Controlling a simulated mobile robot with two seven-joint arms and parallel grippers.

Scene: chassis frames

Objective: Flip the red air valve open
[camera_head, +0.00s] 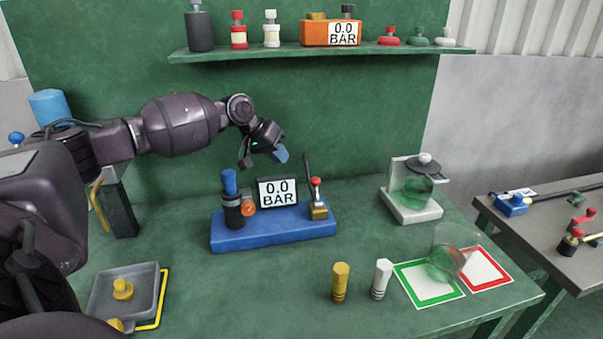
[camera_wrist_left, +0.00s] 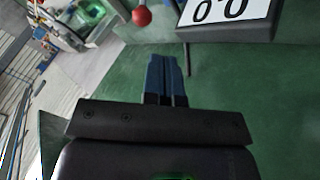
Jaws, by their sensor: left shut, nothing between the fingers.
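The air valve (camera_head: 318,209) is a small brass block at the right end of the blue base (camera_head: 275,233). A short upright lever with a red ball knob (camera_head: 316,182) stands on it. The red knob also shows at the top of the left wrist view (camera_wrist_left: 142,16). My left gripper (camera_head: 281,153) is above and behind the base, up and left of the knob, and apart from it. Its blue fingers (camera_wrist_left: 166,80) are shut together with nothing between them. My right gripper does not show.
A display reading 0.0 BAR (camera_head: 277,192) stands left of the valve, beside a black cylinder with a blue top (camera_head: 231,200). A thin dark rod (camera_head: 306,168) rises by the knob. A shelf (camera_head: 320,51) hangs above. The table front is partly clear.

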